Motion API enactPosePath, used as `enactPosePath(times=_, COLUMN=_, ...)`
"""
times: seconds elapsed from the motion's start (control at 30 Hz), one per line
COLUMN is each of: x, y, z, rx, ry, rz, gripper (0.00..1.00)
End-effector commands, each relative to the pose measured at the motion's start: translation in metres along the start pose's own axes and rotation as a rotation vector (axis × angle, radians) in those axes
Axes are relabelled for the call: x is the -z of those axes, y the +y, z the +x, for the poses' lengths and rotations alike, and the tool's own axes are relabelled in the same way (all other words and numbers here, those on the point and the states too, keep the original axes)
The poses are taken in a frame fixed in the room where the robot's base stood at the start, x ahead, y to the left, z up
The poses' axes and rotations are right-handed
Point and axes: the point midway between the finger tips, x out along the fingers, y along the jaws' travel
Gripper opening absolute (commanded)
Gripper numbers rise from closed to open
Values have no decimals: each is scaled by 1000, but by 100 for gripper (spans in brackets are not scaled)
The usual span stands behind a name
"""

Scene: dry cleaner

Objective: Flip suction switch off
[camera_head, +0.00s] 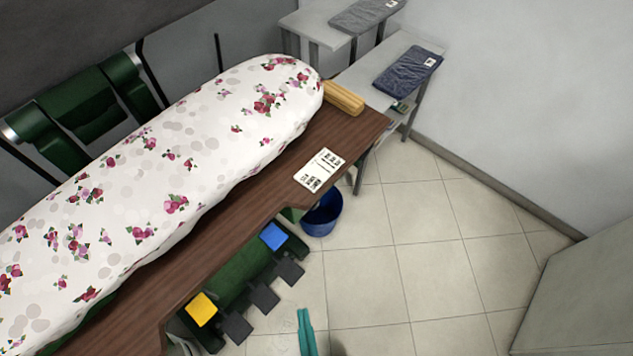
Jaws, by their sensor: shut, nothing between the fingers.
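A pressing table with a white cover of pink and red flowers (170,170) runs diagonally from the lower left to the upper middle. It has a brown wooden front ledge (235,228). Below the ledge is a dark green unit (235,277) with a blue pad (273,236), a yellow pad (201,309) and several dark grey pedals (264,297). I cannot make out which part, if any of these, is the suction switch; no label can be read. My gripper is not in view.
A printed white card (319,170) and a tan block (343,98) lie on the ledge. A blue bucket (322,214) stands below it. A teal object (306,333) is on the floor. Folded dark cloth (407,68) lies on a side table. Tiled floor at right is clear.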

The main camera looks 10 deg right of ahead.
Motion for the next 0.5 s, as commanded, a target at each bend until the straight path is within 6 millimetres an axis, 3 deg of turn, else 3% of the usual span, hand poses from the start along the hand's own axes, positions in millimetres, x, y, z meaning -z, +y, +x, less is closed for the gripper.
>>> enactPosePath(times=0.33, x=-2, y=0, z=1, rx=-1, ry=2, rz=7, gripper=0)
enactPosePath(times=0.5, x=-21, y=2, z=19, rx=-9, ry=29, rz=105, gripper=0)
